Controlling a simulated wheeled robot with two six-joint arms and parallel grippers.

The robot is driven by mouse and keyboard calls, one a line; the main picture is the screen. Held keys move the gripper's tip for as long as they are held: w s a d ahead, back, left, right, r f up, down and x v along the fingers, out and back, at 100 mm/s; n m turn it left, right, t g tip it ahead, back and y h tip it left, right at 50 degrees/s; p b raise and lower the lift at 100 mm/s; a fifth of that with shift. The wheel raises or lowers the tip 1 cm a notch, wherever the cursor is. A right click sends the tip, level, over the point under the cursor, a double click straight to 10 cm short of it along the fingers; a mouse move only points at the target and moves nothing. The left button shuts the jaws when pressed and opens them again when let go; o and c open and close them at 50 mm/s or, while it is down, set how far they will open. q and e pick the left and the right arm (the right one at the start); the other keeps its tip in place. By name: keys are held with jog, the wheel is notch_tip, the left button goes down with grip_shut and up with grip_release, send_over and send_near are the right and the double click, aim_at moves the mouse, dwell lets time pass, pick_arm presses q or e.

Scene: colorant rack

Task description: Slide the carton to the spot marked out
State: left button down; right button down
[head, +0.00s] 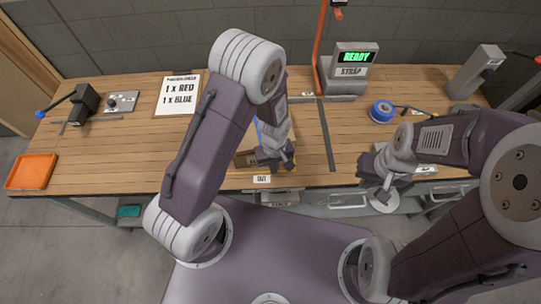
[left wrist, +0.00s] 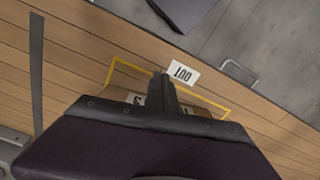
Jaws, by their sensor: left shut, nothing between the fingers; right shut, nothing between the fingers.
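The brown carton (head: 245,158) is on the wooden table near its front edge, mostly hidden behind my left arm and gripper. A yellow outline (head: 238,173) marks a spot at the front edge, with an OUT label (head: 262,179) before it. The outline (left wrist: 205,97) and OUT label (left wrist: 183,73) also show in the left wrist view. My left gripper (head: 287,163) is shut and empty, low over the marked area, beside or against the carton; contact cannot be told. It covers much of the left wrist view (left wrist: 162,78). My right gripper (head: 384,192) is shut and empty at the front edge.
An order sign (head: 177,95) lies at the back left. A strap machine (head: 352,68) with a READY screen stands behind. A blue tape roll (head: 382,111) is at the right, an orange tray (head: 31,171) at the left.

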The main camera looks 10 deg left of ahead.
aim_at(258, 132)
pick_arm(q)
jog(key=w, duration=0.1)
jog(key=a, duration=0.1)
jog(key=w, duration=0.1)
jog(key=shift+w+a+r+p, duration=0.25)
jog(key=shift+w+r+p, duration=0.05)
jog(key=shift+p, duration=0.1)
jog(key=shift+w+a+f, duration=0.1)
jog(key=shift+w+a, duration=0.25)
jog(key=shift+w+d, duration=0.1)
jog(key=shift+w+a, duration=0.6)
jog(key=shift+w, duration=0.35)
